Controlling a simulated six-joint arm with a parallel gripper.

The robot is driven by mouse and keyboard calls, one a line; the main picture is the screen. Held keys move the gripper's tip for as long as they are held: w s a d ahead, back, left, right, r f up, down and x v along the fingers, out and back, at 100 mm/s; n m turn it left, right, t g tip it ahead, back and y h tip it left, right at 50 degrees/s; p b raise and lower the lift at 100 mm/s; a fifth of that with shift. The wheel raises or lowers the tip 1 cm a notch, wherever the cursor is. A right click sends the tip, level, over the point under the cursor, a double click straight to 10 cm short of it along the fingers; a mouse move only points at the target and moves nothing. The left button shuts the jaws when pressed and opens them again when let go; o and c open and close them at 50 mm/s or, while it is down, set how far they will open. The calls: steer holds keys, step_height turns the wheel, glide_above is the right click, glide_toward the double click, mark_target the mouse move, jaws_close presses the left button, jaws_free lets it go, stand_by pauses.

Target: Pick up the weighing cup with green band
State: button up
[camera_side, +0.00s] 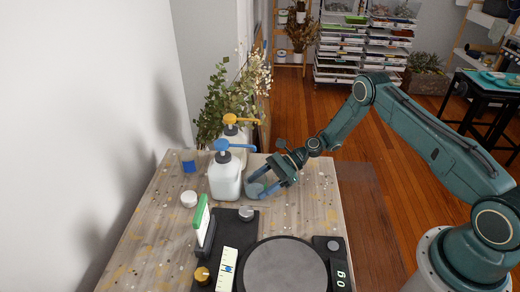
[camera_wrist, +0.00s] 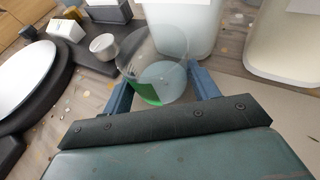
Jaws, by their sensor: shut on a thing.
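The weighing cup with green band is a clear cup; in the wrist view (camera_wrist: 165,78) its green band (camera_wrist: 147,95) shows low on its left side. My gripper (camera_wrist: 163,80) has its blue fingers on either side of the cup and is shut on it. In the side view my gripper (camera_side: 260,188) is low over the table, just right of the white pump bottle with the blue head (camera_side: 225,178). There the cup is mostly hidden by the fingers. I cannot tell whether its base touches the table.
A second pump bottle with an orange head (camera_side: 235,133) stands behind. The scale (camera_side: 285,268), reading 0 g, fills the front. The table right of my gripper is clear.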

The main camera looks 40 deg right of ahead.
steer(key=shift+r, duration=0.15)
steer(key=shift+s+d+r, duration=0.15)
steer(key=shift+r, duration=0.2)
step_height(320, 180, up, 6)
steer(key=shift+f, duration=0.1)
steer(key=shift+s+d, duration=0.15)
steer(key=shift+d, duration=0.05)
steer(key=s+d, duration=1.3)
steer(key=shift+s+d, duration=0.2)
steer(key=shift+s, duration=0.05)
steer(key=shift+w, duration=0.15)
